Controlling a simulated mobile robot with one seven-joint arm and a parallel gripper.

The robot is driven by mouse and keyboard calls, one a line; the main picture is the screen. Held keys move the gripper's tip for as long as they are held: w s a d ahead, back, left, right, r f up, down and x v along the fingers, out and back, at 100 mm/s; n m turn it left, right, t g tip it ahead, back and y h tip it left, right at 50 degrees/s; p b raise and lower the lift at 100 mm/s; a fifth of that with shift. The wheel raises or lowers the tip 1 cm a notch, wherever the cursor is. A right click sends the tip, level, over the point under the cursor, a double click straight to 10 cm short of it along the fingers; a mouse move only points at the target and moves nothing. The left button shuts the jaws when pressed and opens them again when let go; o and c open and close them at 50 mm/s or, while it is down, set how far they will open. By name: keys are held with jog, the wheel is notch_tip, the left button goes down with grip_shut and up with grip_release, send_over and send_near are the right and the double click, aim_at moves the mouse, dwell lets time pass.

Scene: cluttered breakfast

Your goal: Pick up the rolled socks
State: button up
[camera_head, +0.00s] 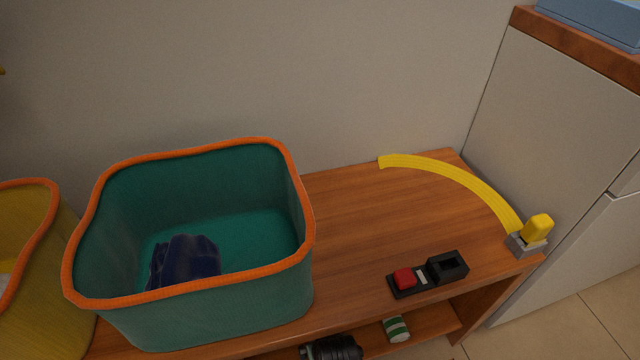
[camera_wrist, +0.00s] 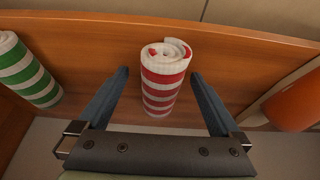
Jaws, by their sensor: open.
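A rolled pair of socks with red and white stripes (camera_wrist: 165,80) stands upright in the middle of the wrist view, with its spiral end up. A second roll with green and white stripes (camera_wrist: 27,70) is at the left of the wrist view. A green and white striped roll (camera_head: 396,328) also shows on the lower shelf in the head view. My gripper (camera_wrist: 160,75) is open, with one blue-grey finger on each side of the red and white roll and a visible gap at both sides. The red and white roll does not show in the head view.
A teal basket with an orange rim (camera_head: 190,283) holds dark blue cloth (camera_head: 186,262) on the wooden bench (camera_head: 350,215). The bench also bears a black holder with a red block (camera_head: 403,278) and a yellow strip (camera_head: 440,169). An orange rounded thing (camera_wrist: 298,103) is at the right in the wrist view.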

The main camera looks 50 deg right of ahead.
jog(key=c, duration=1.5)
jog(key=shift+o, duration=0.2)
jog(key=shift+r, duration=0.15)
jog(key=shift+r+p, duration=0.5)
jog(key=shift+p, duration=0.15)
jog(key=s+a+p, duration=0.4)
jog(key=s, duration=0.3)
jog(key=s+a+p, duration=0.5)
jog(key=s, duration=0.3)
jog(key=shift+s+a+r, duration=0.15)
jog(key=shift+s+a, duration=0.05)
jog(key=shift+a, duration=0.05)
